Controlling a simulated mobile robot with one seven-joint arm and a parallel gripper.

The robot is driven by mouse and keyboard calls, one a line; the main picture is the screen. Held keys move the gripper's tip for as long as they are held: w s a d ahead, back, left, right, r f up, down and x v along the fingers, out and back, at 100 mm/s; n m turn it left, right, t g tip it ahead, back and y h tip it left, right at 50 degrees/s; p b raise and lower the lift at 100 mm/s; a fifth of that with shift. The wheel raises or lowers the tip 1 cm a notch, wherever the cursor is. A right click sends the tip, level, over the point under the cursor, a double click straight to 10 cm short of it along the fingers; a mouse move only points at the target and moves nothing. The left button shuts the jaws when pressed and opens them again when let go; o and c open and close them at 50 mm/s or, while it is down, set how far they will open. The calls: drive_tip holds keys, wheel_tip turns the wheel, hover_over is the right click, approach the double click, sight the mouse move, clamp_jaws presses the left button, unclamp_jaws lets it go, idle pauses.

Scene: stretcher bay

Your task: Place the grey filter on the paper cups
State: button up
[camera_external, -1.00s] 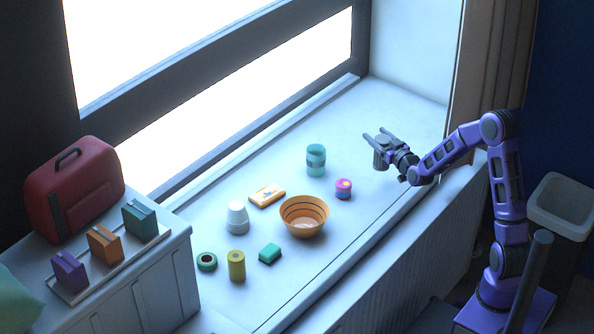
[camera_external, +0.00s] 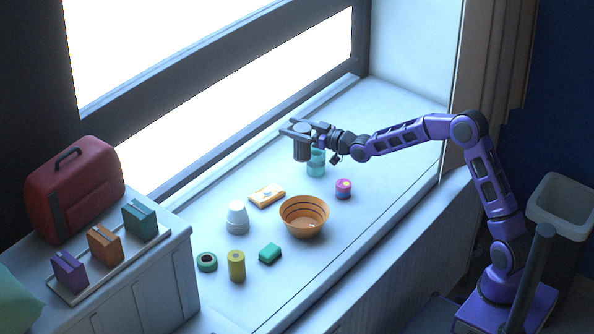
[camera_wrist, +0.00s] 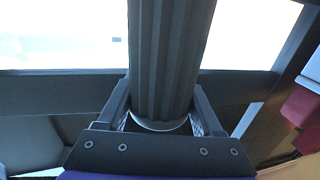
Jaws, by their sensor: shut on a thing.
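My gripper (camera_external: 300,130) is shut on the grey filter (camera_external: 302,147), a dark ribbed cylinder held upright in the air. In the wrist view the grey filter (camera_wrist: 168,60) stands between the two fingers (camera_wrist: 165,110) and runs out of the top of the picture. The white paper cups (camera_external: 237,217) stand upside down in a stack on the sill, lower and to the left of my gripper in the outside view. The held filter is apart from them.
A teal jar (camera_external: 316,163) stands just below and behind my gripper. An orange bowl (camera_external: 304,217), an orange box (camera_external: 267,195), a pink tin (camera_external: 343,188), a green block (camera_external: 270,253), a yellow roll (camera_external: 236,265) and a green tape ring (camera_external: 207,262) surround the cups.

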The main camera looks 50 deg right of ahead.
drive_tip(key=w+a+r+n+g+y+p, duration=0.1)
drive_tip(key=w+a+r+n+y, duration=0.15)
drive_tip(key=a, duration=0.95)
drive_tip(key=w+a+r+n+g+y+p, duration=0.1)
drive_tip(key=w+a+n+y, duration=0.2)
drive_tip(key=a, duration=0.9)
wheel_tip(320, 180, down, 10)
drive_tip(key=m+b, duration=0.1)
drive_tip(key=shift+w+a+y, duration=0.15)
drive_tip(key=shift+w+y, duration=0.1)
drive_tip(key=shift+y, duration=0.1)
drive_tip(key=shift+f+b, duration=0.1)
drive_tip(key=shift+b, duration=0.2)
drive_tip(key=shift+f, duration=0.2)
drive_tip(key=o, duration=1.5)
drive_tip(key=shift+r, duration=0.15)
